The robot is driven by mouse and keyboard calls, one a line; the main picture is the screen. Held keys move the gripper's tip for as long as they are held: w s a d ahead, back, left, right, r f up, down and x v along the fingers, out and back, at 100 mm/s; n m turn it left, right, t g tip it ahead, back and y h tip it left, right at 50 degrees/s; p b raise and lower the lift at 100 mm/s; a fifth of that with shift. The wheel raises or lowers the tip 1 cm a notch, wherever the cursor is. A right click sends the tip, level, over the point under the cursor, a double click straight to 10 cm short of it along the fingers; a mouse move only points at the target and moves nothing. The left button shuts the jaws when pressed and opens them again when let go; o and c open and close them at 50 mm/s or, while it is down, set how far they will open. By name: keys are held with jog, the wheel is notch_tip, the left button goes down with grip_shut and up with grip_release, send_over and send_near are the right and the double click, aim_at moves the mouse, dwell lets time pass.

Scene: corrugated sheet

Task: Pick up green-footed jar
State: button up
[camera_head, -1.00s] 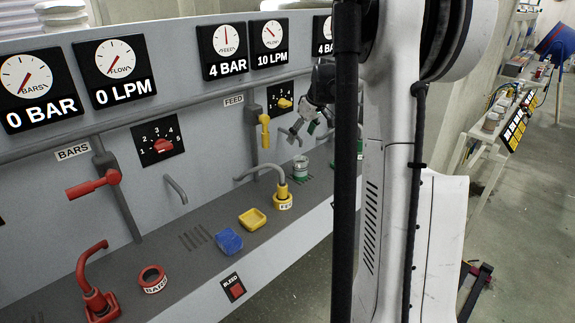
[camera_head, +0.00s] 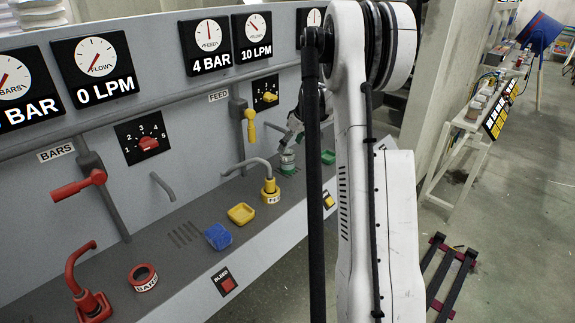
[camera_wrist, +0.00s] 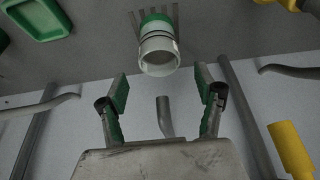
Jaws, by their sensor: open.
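The green-footed jar (camera_head: 288,158) stands upright on the grey ledge of the panel, partly beside my dark arm link in the head view. It is a pale, translucent cup with a green foot. In the wrist view the jar (camera_wrist: 158,52) shows at top centre, its open rim facing my gripper. My gripper (camera_wrist: 162,90) is open, its two green-padded fingers spread wide, with the jar beyond the tips and roughly centred between them. Nothing is between the fingers. In the head view my gripper (camera_head: 293,130) is just above the jar, partly hidden by my arm.
A green tray (camera_head: 328,157) is right of the jar; it also shows in the wrist view (camera_wrist: 40,18). A yellow-handled lever (camera_head: 250,125) is on the wall nearby.

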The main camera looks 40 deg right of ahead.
aim_at(288, 152)
jog(key=x, duration=0.5)
jog(key=shift+s+f, duration=0.15)
grip_shut()
jog(key=shift+r, duration=0.2)
dwell(0.4)
